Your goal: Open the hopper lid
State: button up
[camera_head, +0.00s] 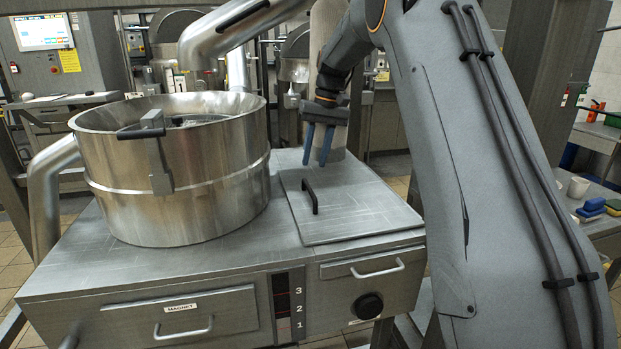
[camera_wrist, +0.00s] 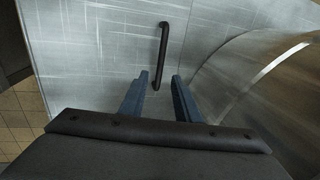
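The hopper lid (camera_head: 352,212) is a flat grey metal plate on the right part of the machine's top, and it lies closed. A black bar handle (camera_head: 310,196) stands near its left edge. In the wrist view the lid (camera_wrist: 100,55) fills the upper middle and the handle (camera_wrist: 161,55) is just beyond the fingertips. My gripper (camera_head: 318,160) hangs above the lid, pointing down, with its blue fingers apart and nothing between them. In the wrist view my gripper (camera_wrist: 162,78) is open, and the near end of the handle shows between the fingertips, not clearly touching.
A large round steel vessel (camera_head: 180,190) stands left of the lid, with a black-handled latch (camera_head: 155,150) on its rim. A drawer (camera_head: 185,318) and a black knob (camera_head: 368,306) are on the machine's front. A side table at right holds a cup (camera_head: 578,187) and sponges.

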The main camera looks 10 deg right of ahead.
jog(key=shift+a+f+p, duration=0.25)
jog(key=shift+f+p, duration=0.1)
jog(key=shift+f, duration=0.8)
jog(key=shift+a+f+p, duration=0.2)
jog(key=shift+f+p, duration=0.1)
jog(key=shift+f, duration=0.85)
jog(key=shift+a+f+p, duration=0.25)
jog(key=shift+f+p, duration=0.1)
jog(key=shift+f, duration=0.8)
grip_shut()
